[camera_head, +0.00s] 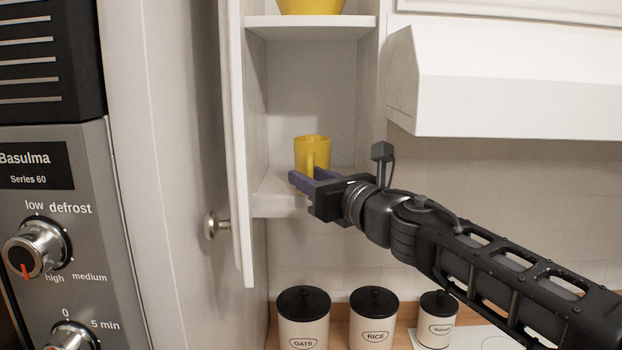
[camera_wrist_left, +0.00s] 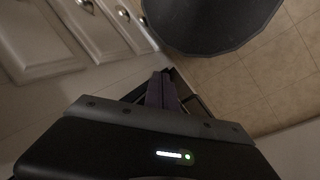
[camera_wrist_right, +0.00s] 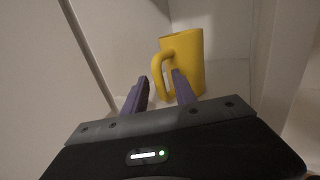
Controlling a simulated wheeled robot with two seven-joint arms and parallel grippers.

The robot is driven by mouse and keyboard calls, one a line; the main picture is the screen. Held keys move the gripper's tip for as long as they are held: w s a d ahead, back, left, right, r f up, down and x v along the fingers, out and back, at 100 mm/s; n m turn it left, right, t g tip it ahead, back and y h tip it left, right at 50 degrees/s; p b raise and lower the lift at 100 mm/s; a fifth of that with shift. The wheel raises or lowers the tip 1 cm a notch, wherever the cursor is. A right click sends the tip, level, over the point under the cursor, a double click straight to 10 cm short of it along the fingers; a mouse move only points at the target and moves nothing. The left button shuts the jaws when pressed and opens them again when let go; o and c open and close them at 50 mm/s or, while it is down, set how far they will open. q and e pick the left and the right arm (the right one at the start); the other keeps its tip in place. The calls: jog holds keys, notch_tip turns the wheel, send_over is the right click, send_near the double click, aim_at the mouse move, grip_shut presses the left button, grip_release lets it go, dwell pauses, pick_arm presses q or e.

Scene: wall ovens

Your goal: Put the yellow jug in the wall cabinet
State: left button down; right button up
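The yellow jug (camera_head: 318,148) stands upright inside the open wall cabinet (camera_head: 257,120), on its lower shelf, with its handle towards me. The jug also shows in the right wrist view (camera_wrist_right: 190,58). My right gripper (camera_head: 308,176) reaches in at the shelf's front edge. In the right wrist view its purple fingers (camera_wrist_right: 160,84) are apart, with the handle in the gap between them; I cannot tell whether they touch it. My left gripper (camera_wrist_left: 163,82) shows only in the left wrist view, low over the floor, its fingers together with nothing seen between them.
The cabinet door (camera_head: 237,150) stands open at the left. A yellow bowl-like object (camera_head: 310,5) sits on the shelf above. A white range hood (camera_head: 500,85) is at the right. Black-lidded canisters (camera_head: 303,320) stand on the counter below. An oven panel (camera_head: 75,220) is at far left.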

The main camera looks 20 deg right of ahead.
jog(key=s+d, duration=0.1)
jog(key=s, duration=1.1)
jog(key=shift+d, duration=0.2)
jog(key=shift+f, duration=0.1)
dwell(0.6)
